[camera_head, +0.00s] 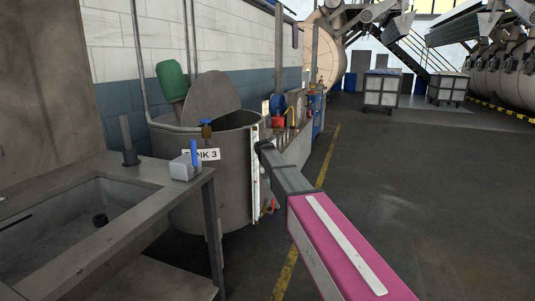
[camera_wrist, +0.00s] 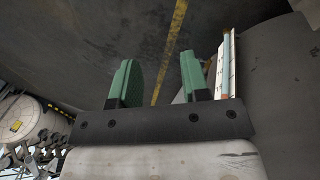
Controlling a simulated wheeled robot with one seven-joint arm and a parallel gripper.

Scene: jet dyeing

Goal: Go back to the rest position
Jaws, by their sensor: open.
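My gripper (camera_wrist: 158,76) shows in the wrist view with its two green fingers apart and nothing between them. Bare floor and a yellow line show beyond the gap. In the head view my pink and grey arm reaches forward along the right side of a round grey tank (camera_head: 236,185), and the fingers cannot be made out there. The tank has a partly hidden label (camera_head: 208,155) ending in "NK 3". A white upright strip (camera_head: 254,165) on its side also shows in the wrist view (camera_wrist: 228,65), just right of the right finger.
A green motor (camera_head: 172,82) is above the tank. White carts (camera_head: 381,90) (camera_head: 447,89) stand far back. The floor (camera_head: 420,190) right of the yellow line (camera_head: 284,276) is clear.

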